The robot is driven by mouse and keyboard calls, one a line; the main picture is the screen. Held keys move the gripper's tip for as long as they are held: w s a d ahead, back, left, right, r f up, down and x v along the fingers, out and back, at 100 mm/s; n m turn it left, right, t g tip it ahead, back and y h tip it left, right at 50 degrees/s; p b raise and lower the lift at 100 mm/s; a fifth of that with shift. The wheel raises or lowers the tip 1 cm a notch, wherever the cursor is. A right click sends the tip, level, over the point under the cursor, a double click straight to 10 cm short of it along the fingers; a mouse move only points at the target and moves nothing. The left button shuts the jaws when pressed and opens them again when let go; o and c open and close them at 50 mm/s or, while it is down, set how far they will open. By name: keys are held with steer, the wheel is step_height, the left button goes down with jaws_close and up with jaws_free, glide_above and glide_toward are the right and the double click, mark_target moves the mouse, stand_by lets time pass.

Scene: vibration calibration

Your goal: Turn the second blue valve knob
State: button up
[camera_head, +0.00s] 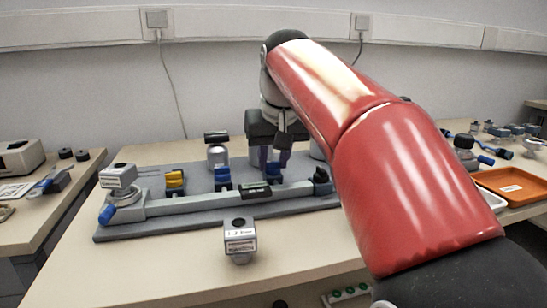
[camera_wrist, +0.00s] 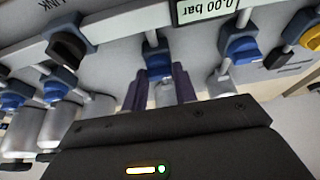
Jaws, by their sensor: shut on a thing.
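The second blue valve knob (camera_head: 272,171) is on the grey test board, right of the first blue knob (camera_head: 222,178). My gripper (camera_head: 274,162) reaches down to it from above and behind, under the red arm. In the wrist view, my gripper's two purple fingers (camera_wrist: 159,82) stand on either side of the second blue knob (camera_wrist: 157,62) and are shut on it. The first blue knob (camera_wrist: 242,48) is free to the right in that view. The fingers and my wrist partly hide the held knob in the head view.
A yellow knob (camera_head: 175,181) is left of the blue ones. A pressure display (camera_wrist: 208,8) reads 0.00 bar. Cylinders (camera_head: 217,151) stand behind the knobs. A small grey device (camera_head: 240,240) stands in front of the board (camera_head: 120,231). An orange tray (camera_head: 508,186) is at right.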

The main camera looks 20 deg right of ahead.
steer(key=shift+r+m+p, duration=0.15)
steer(key=shift+m+p, duration=0.25)
steer(key=m+h+p, duration=0.1)
steer(key=m+p, duration=0.1)
steer(key=shift+a+r+m+p, duration=0.1)
steer(key=shift+a+m+p, duration=0.05)
steer(key=shift+m+p, duration=0.2)
steer(key=m+h+p, duration=0.1)
steer(key=m+p, duration=0.1)
steer(key=m+g+h+p, duration=0.1)
steer(key=m, duration=0.2)
steer(key=shift+w+a+m+p, duration=0.15)
steer(key=shift+m+p, duration=0.1)
steer(key=shift+p, duration=0.15)
steer(key=m+g+p, duration=0.1)
steer(key=m, duration=0.1)
steer(key=m+g+h+p, duration=0.1)
steer(key=m+p, duration=0.1)
steer(key=m, duration=0.1)
steer(key=shift+w, duration=0.1)
steer(key=shift+f+m+g+p, duration=0.2)
steer(key=shift+m+g+p, duration=0.5)
steer(key=shift+m, duration=1.1)
steer(key=shift+m+h, duration=0.3)
steer(key=o, duration=1)
steer(key=shift+c, duration=0.2)
